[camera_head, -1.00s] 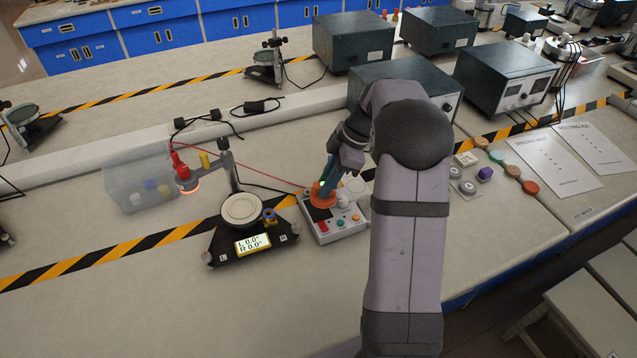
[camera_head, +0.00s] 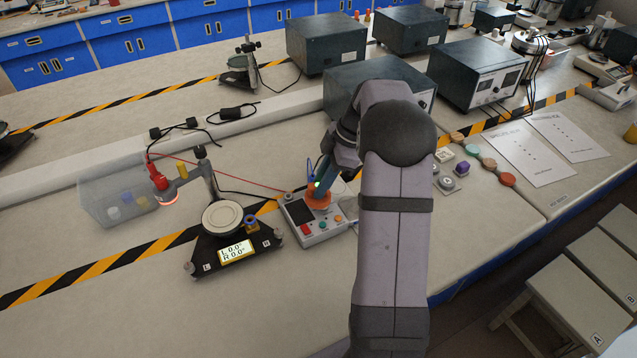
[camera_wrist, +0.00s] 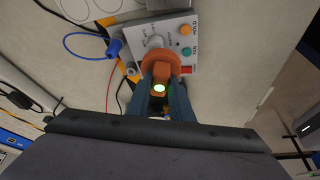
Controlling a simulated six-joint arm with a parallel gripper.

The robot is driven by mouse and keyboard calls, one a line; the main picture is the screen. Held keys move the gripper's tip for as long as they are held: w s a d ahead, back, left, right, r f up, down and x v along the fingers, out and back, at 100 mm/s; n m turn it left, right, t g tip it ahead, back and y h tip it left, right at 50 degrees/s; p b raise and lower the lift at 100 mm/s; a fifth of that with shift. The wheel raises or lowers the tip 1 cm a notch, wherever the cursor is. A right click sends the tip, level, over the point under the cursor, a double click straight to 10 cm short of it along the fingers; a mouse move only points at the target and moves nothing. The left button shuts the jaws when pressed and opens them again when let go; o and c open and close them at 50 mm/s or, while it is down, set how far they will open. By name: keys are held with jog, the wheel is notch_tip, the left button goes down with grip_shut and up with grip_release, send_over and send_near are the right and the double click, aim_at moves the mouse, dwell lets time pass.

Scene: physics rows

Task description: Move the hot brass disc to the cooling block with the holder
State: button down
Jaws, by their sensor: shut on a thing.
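My gripper (camera_wrist: 160,100) is shut on an orange holder (camera_wrist: 162,68) with a round collar and short handle. In the head view the orange holder (camera_head: 318,198) is over the far part of a grey control box (camera_head: 322,236); whether it touches the box is unclear. A pale round plate (camera_head: 222,217) sits on a black three-footed stand with a tilt readout. I cannot identify the cooling block.
A clear box (camera_head: 120,200) with small coloured pieces stands at the left. A red wire runs from the clamp toward the control box. Dark instrument cases (camera_head: 375,85) stand behind my arm. Coloured discs (camera_head: 488,163) lie at the right. The front left bench is clear.

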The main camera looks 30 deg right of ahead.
jog(key=shift+s+d+p, duration=0.1)
jog(key=shift+s+d, duration=0.1)
jog(key=shift+d, duration=0.65)
jog(key=shift+s+d+p, duration=0.1)
jog(key=shift+s+d, duration=0.15)
jog(key=shift+d, duration=0.65)
jog(key=shift+s+d+p, duration=0.1)
jog(key=shift+s+d, duration=0.1)
jog(key=shift+d, duration=0.65)
jog(key=shift+d, duration=0.1)
jog(key=d, duration=0.2)
jog(key=s+d+p, duration=0.1)
jog(key=d, duration=0.2)
jog(key=shift+s, duration=0.2)
jog(key=shift+f+b, duration=1.45)
jog(key=shift+f, duration=0.9)
jog(key=shift+f+b, duration=0.4)
jog(key=shift+f, duration=0.2)
jog(key=shift+s+f, duration=0.1)
jog(key=shift+f, duration=0.1)
dwell(0.8)
jog(key=shift+r, duration=0.15)
